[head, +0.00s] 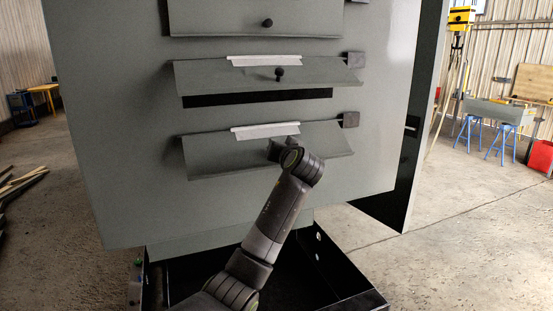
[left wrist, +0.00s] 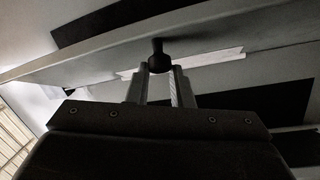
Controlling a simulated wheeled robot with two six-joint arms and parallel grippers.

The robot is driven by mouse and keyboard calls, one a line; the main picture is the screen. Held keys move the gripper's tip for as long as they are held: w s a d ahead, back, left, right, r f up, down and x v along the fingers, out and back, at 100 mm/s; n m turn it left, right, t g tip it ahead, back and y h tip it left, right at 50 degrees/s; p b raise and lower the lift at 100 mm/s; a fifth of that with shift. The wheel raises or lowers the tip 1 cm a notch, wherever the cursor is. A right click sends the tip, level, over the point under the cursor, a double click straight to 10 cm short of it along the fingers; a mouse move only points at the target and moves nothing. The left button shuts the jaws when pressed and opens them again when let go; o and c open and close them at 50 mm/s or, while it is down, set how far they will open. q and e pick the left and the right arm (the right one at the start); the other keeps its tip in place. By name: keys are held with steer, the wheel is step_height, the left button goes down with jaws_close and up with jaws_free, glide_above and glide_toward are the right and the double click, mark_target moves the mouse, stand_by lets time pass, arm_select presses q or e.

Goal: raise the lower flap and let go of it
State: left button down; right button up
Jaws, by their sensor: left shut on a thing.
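The lower flap (head: 225,155) is a grey sheet on the large grey panel, with a white strip (head: 265,132) along its top edge. It stands tilted out from the panel at its lower edge. My left gripper (head: 276,150) is at the front of this flap, mostly hidden behind my own wrist in the head view. In the left wrist view, the fingers of my left gripper (left wrist: 161,78) are shut on a black knob (left wrist: 158,58) on the flap (left wrist: 90,55). My right gripper is not in view.
The middle flap (head: 215,78), with a black knob (head: 279,74), stands out above a black slot (head: 258,98). An upper flap (head: 220,18) is above it. Small grey blocks (head: 349,119) sit at the flaps' right ends. A black open base (head: 330,265) lies below.

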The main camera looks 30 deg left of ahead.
arm_select(q)
step_height(320, 180, up, 4)
steer(key=shift+s+f+g+p, duration=0.15)
steer(key=shift+g+p, duration=0.45)
steer(key=shift+p, duration=0.65)
steer(key=shift+f+h, duration=0.1)
steer(key=shift+h, duration=0.2)
steer(key=c, duration=1.5)
jaws_free()
steer(key=shift+a, duration=0.15)
steer(key=shift+o, duration=1)
steer(key=shift+a+f, duration=0.25)
steer(key=shift+a, duration=0.05)
steer(key=b+v, duration=0.7)
steer(key=v, duration=1)
steer(key=shift+r, duration=0.15)
